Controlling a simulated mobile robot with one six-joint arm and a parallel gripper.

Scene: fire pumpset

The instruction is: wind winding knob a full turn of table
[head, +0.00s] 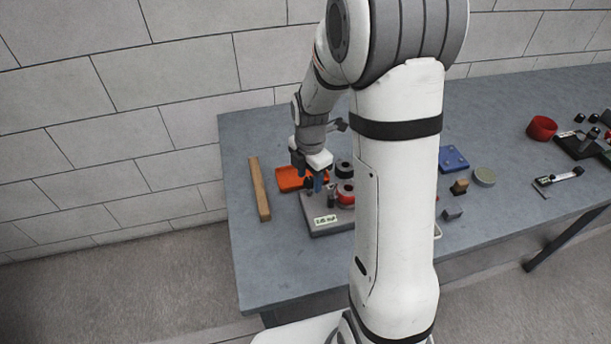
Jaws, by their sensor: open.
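A grey base unit (322,222) with a small pale label stands on the table (280,270), left of my arm. A red knob-like part (346,195) and a black round part (344,167) show on or beside the unit. I cannot tell which part is the winding knob. My gripper (308,178) is open, pointing down over the left back part of the unit, with small dark parts under and beside its fingers. Whether it touches or surrounds any of them cannot be told. My arm hides the unit's right side.
Right of my arm are a blue plate (453,158), a round tin (484,177) and small blocks. A red cylinder (541,128) stands far right.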

